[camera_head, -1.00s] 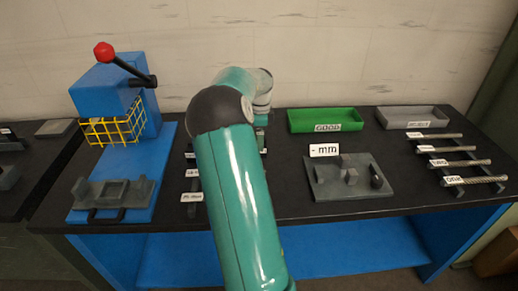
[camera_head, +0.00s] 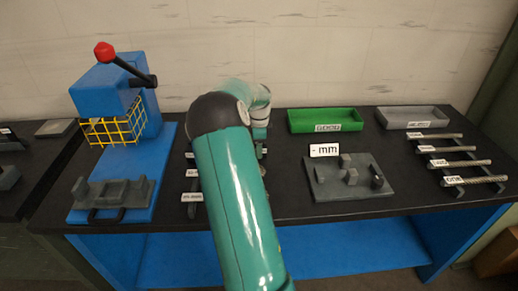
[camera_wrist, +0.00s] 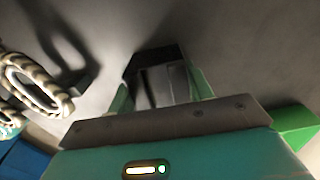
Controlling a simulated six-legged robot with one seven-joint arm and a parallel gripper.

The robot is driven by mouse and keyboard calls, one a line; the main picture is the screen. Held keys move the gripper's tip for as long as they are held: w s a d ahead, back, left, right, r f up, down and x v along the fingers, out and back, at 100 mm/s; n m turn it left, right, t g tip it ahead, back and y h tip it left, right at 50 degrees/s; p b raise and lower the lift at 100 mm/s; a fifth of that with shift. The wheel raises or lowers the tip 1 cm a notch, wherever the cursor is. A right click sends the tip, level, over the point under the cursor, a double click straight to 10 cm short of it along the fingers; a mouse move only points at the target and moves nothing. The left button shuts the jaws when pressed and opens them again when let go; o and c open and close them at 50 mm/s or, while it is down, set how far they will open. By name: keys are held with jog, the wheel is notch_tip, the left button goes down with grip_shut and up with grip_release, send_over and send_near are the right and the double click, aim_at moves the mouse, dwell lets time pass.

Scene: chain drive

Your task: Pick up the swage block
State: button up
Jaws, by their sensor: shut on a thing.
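In the wrist view my gripper (camera_wrist: 160,95) is shut on a dark grey block (camera_wrist: 150,62), which I take to be the swage block. The block sits between the two green fingers, and its upper edge shows as a dark frame with a paler inside. In the head view my arm hides the gripper and what it holds. Small dark labelled pieces (camera_head: 192,185) lie on the bench just left of my arm. I cannot tell from the wrist view how far the block is above the surface.
A blue press (camera_head: 110,100) with a yellow guard stands left. A grey fixture plate (camera_head: 350,185) lies right of my arm. Chain loops (camera_wrist: 35,85) show in the wrist view.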

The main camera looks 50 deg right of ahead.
grip_shut()
jog(key=shift+r, duration=0.1)
jog(key=shift+r, duration=0.1)
jog(key=shift+r, duration=0.3)
jog(key=r, duration=0.3)
jog(key=shift+s+a+r, duration=0.15)
jog(key=shift+s, duration=0.05)
jog(key=s+a+r, duration=0.8)
jog(key=s+r, duration=0.1)
jog(key=s, duration=0.1)
jog(key=shift+s+a, duration=0.2)
jog(key=shift+a, duration=0.05)
